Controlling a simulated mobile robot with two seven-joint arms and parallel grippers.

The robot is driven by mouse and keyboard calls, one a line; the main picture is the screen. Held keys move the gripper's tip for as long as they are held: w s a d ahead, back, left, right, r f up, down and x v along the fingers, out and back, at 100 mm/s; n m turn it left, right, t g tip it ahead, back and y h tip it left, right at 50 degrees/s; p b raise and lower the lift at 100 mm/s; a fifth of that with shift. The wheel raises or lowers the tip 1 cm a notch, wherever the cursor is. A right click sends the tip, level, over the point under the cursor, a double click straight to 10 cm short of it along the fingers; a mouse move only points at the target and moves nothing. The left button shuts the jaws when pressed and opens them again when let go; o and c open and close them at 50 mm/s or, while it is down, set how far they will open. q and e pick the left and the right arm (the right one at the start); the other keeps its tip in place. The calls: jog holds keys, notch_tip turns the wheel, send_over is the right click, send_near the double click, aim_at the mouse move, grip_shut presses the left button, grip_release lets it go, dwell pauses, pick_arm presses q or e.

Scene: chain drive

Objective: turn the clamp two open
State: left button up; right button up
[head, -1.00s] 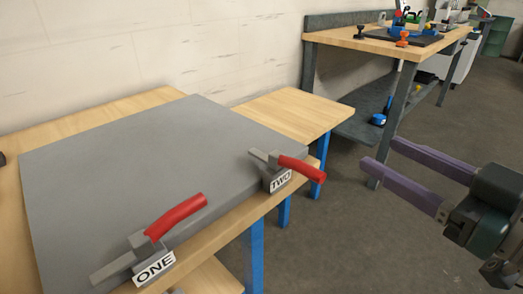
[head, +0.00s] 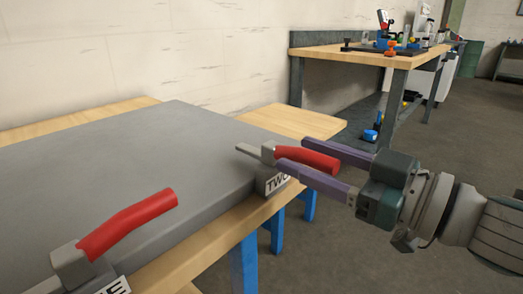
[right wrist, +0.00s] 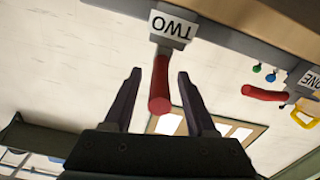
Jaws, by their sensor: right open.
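Clamp two (head: 275,180) sits on the front edge of the grey plate at its right corner, with a red handle (head: 307,160) and a label reading TWO. It also shows in the right wrist view (right wrist: 173,28), its red handle (right wrist: 159,85) pointing between the fingers. My right gripper (head: 290,154) is open, its purple fingers on either side of the red handle. I cannot tell whether they touch it. Clamp one (head: 70,268), with a red handle (head: 125,225), is at the lower left, its label partly cut off. My left gripper is not in view.
The grey plate (head: 130,150) lies on a wooden table with blue legs (head: 243,265). A second workbench (head: 375,57) with several tools stands at the back right. The floor right of the table is clear.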

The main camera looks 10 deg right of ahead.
jog(key=shift+w+a, duration=0.35)
jog(key=shift+w, duration=0.1)
jog(key=shift+c, duration=0.2)
grip_shut()
dwell(1.0)
